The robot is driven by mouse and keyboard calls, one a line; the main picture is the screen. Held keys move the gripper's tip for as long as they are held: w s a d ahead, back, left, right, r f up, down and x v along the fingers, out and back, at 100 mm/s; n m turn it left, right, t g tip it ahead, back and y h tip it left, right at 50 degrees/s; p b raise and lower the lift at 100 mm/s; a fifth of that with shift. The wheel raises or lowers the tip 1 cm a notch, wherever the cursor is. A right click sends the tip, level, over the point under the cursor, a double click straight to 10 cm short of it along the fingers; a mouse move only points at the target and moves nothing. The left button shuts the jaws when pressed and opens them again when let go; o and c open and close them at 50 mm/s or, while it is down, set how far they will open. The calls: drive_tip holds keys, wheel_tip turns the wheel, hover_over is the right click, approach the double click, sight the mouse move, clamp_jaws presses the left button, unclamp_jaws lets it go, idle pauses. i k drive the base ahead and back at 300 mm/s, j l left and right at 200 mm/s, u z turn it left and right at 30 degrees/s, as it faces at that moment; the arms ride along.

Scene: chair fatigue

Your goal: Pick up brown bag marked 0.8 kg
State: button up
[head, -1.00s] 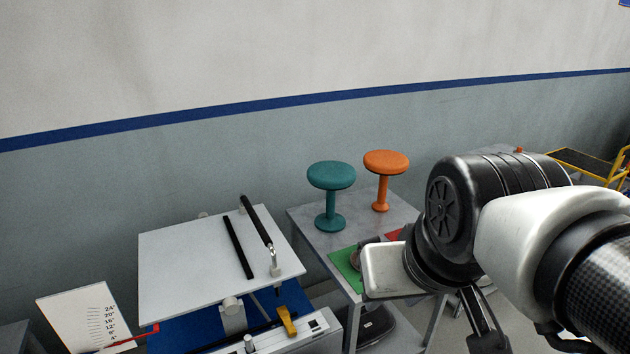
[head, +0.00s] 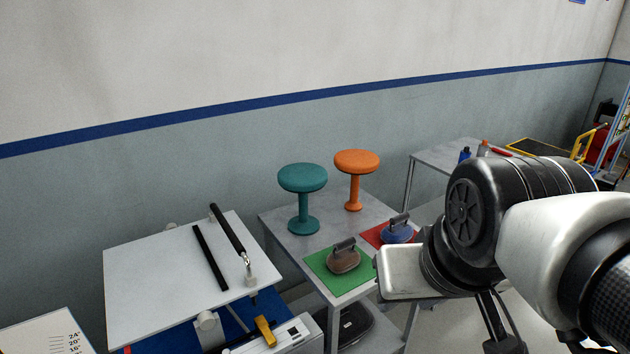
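A brown bag-like weight (head: 343,258) with a dark handle on top sits on a green mat (head: 324,272) at the front of a grey table (head: 277,215). Its marking is too small to read. A similar blue weight (head: 398,232) with a dark handle sits on a red mat (head: 371,236) behind it to the right. My arm fills the right side of the head view, its pale end part close to the right of the brown weight in the picture. My gripper's fingers cannot be made out.
A teal stool (head: 303,180) and an orange stool (head: 356,163) stand at the back of the grey table. A white tilted board (head: 165,275) with black bars is on the left. Another table (head: 432,160) with bottles stands farther right, near a yellow-framed cart (head: 583,145).

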sight(344, 257)
drive_tip(key=i+l+u, duration=0.1)
drive_tip(key=l, duration=0.25)
drive_tip(key=i+l+u, duration=0.1)
drive_tip(key=i+l, duration=0.25)
drive_tip(key=i+l+u, duration=0.1)
drive_tip(key=l, duration=0.3)
drive_tip(key=i+l+u, duration=0.1)
drive_tip(key=i+l, duration=0.15)
drive_tip(key=l, duration=0.15)
drive_tip(key=i, duration=0.25)
drive_tip(key=l+u, duration=0.05)
